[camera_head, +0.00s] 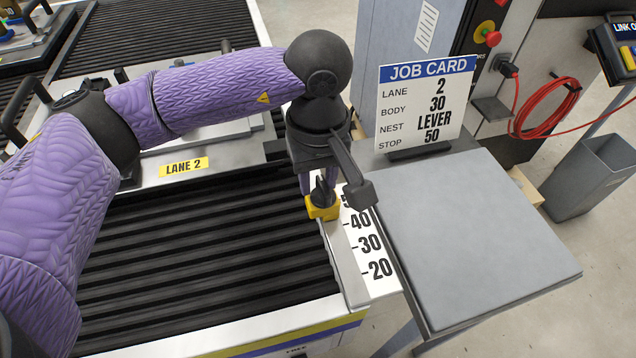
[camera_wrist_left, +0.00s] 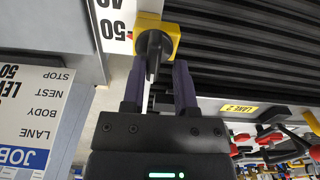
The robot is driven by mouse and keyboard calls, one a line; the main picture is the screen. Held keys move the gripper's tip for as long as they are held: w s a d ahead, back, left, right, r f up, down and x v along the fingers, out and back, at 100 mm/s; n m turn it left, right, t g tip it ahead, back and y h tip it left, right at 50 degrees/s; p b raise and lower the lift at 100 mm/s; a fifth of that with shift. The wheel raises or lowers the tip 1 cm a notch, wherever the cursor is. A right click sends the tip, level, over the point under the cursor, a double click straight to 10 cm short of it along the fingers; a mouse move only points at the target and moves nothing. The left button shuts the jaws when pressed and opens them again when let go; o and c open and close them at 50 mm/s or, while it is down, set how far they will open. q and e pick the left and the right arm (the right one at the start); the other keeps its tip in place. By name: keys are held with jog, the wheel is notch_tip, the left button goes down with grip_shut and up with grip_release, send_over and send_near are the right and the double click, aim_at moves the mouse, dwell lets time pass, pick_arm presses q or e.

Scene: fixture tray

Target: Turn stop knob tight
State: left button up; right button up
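The yellow stop (camera_head: 322,211) sits on the rail at the scale's edge, next to the 50 mark, which my left arm partly hides in the head view. Its black knob (camera_head: 321,194) stands up from it. The stop (camera_wrist_left: 172,28) and knob (camera_wrist_left: 154,45) also show in the left wrist view. My left gripper (camera_head: 318,186) points down over the knob. Its purple fingers (camera_wrist_left: 159,66) are apart, one on each side of the knob's narrow fin, with a visible gap. Whether either finger touches the knob is unclear. My right gripper is out of view.
The job card (camera_head: 427,100) reads lane 2, body 30, nest lever, stop 50. It stands behind a bare grey table (camera_head: 475,235) right of the scale (camera_head: 371,250). The black ribbed lane (camera_head: 200,270) lies left of the rail and is clear near the stop.

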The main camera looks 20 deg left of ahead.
aim_at(325, 187)
pick_arm(q)
jog(key=shift+o, duration=1.2)
jog(key=shift+s+a+f, duration=0.15)
jog(key=shift+a+f, duration=0.05)
jog(key=shift+f, duration=0.6)
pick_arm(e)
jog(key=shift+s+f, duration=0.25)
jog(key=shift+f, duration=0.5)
pick_arm(q)
jog(key=shift+d, duration=0.1)
jog(key=r+p, duration=0.1)
jog(key=r, duration=0.1)
jog(key=d+r+p, duration=0.1)
jog(key=r+p, duration=0.1)
jog(key=r, duration=0.1)
jog(key=shift+d+r, duration=0.2)
jog(key=shift+r, duration=0.15)
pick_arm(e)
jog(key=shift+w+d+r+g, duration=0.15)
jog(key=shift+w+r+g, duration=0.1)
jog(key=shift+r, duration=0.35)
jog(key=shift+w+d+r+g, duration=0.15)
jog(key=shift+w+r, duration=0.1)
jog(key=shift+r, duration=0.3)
